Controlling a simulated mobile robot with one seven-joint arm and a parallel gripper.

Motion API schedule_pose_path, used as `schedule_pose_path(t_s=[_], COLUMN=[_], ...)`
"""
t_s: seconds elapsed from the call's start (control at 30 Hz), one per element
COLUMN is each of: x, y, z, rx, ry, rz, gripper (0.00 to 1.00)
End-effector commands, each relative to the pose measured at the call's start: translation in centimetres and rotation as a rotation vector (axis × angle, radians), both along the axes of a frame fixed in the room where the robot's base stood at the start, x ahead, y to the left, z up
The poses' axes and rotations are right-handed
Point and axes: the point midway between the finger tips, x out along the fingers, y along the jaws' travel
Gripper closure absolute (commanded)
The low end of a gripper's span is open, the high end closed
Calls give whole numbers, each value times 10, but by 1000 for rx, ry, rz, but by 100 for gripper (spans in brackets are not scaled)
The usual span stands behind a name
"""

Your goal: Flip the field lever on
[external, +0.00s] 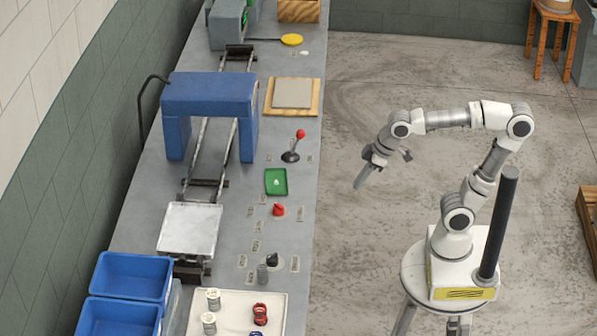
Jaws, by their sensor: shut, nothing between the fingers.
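A lever with a red ball on top (299,137) and a dark round base stands on the grey bench, right of the blue arch. Its stick leans up and to the right. Small label plates lie beside it, too small to read, so I cannot tell for sure that it is the field lever. My gripper (361,180) is shut and empty. It hangs over the open floor, right of the bench edge, pointing down and left, apart from the lever.
The blue arch (210,92) spans a rail on the bench (300,185). A green pad (276,181), a red knob (278,210) and a black knob (272,259) sit nearer. A tray (237,312) and blue bins (133,277) are at the front.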

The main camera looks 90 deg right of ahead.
Motion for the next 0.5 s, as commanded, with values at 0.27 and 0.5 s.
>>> schedule_pose_path(t_s=[0.27,0.5], x=[66,91], y=[-47,-116], z=[29,28], rx=[115,287], ry=[42,49], rz=[-293,-670], gripper=[100,100])
